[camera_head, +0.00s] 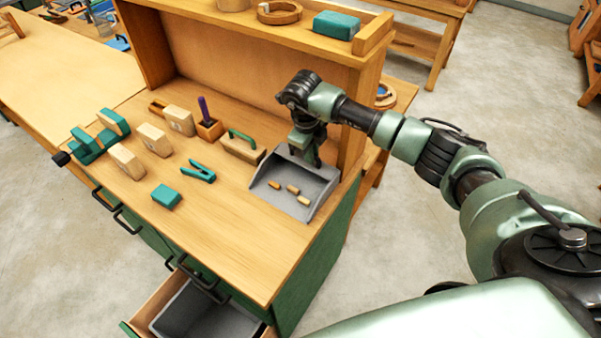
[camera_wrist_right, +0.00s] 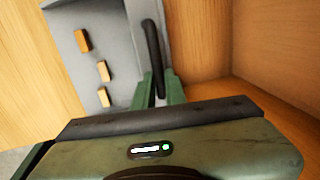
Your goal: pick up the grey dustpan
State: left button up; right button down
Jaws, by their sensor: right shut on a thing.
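The grey dustpan (camera_head: 310,180) lies at the right end of the wooden workbench, beside the side panel of the upright shelf. Several small wooden pieces (camera_head: 292,189) lie in it. My right gripper (camera_head: 305,155) reaches down from above at the back of the dustpan and is shut on its dark handle. In the right wrist view the dustpan (camera_wrist_right: 75,40) is at the upper left. Its black handle (camera_wrist_right: 152,50) runs down between my gripper fingers (camera_wrist_right: 160,92). I cannot tell whether the dustpan is clear of the bench top. My left gripper is not in view.
On the bench (camera_head: 230,235) stand a green-handled wooden block (camera_head: 242,148), a green clamp (camera_head: 199,172), a teal block (camera_head: 166,197) and several wooden blocks. The shelf (camera_head: 260,50) rises behind. An open drawer (camera_head: 190,310) juts out at the front. The bench's front middle is clear.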

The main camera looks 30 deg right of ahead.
jog(key=shift+a+r+b, duration=0.1)
jog(key=shift+r+b, duration=0.05)
jog(key=shift+b, duration=0.4)
jog(key=shift+r, duration=0.4)
notch_tip(320, 180, up, 6)
jog(key=b, duration=0.3)
jog(key=shift+f, duration=0.1)
jog(key=s+a+r+b, duration=0.1)
jog(key=s+a+b, duration=0.1)
jog(key=s+a, duration=0.3)
jog(key=s+a+r+y+b, duration=0.1)
jog(key=s+a, duration=0.4)
jog(key=a, duration=0.7)
jog(key=shift+g+y+b, duration=0.3)
jog(key=shift+g+b, duration=0.1)
jog(key=shift+b, duration=0.2)
jog(key=shift+s, duration=0.1)
